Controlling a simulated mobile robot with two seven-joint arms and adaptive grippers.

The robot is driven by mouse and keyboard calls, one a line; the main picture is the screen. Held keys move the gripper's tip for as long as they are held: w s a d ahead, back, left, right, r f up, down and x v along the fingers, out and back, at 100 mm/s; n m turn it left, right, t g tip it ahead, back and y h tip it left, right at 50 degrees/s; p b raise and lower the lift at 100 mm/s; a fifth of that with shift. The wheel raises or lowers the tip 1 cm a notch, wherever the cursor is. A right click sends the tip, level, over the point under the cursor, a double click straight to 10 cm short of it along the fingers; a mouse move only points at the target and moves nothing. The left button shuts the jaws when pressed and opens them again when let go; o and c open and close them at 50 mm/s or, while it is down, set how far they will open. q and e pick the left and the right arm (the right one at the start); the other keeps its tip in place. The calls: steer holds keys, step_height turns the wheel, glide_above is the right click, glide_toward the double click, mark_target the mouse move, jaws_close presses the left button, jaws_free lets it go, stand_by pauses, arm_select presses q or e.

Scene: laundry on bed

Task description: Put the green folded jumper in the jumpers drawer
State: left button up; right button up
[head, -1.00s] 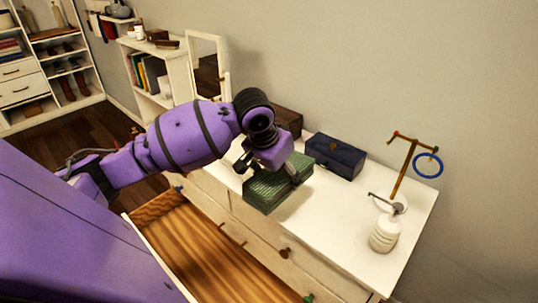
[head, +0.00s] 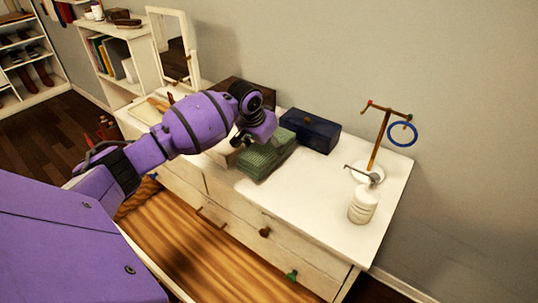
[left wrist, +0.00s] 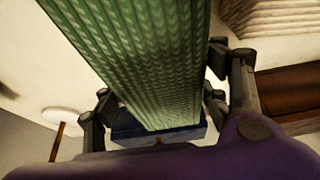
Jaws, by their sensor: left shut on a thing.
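The green folded jumper (head: 267,157) is a ribbed knit block at the dresser top, left of the dark blue box. My left gripper (head: 243,142) is shut on its left side. In the left wrist view the jumper (left wrist: 145,60) runs between the gripper's fingers (left wrist: 160,100). I cannot tell whether it touches the dresser top or is just above it. My right gripper is out of view.
The dark blue box (head: 311,131) and a brown box (head: 243,92) stand at the back of the dresser. A white pump bottle (head: 363,204) and a stand with a blue ring (head: 402,134) are at the right.

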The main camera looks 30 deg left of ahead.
arm_select(q)
steer(key=shift+w+f, duration=0.3)
steer(key=shift+w, duration=0.05)
steer(key=shift+s+f, duration=0.1)
steer(key=shift+f, duration=1.2)
steer(key=shift+f, duration=0.2)
steer(key=o, duration=1.4)
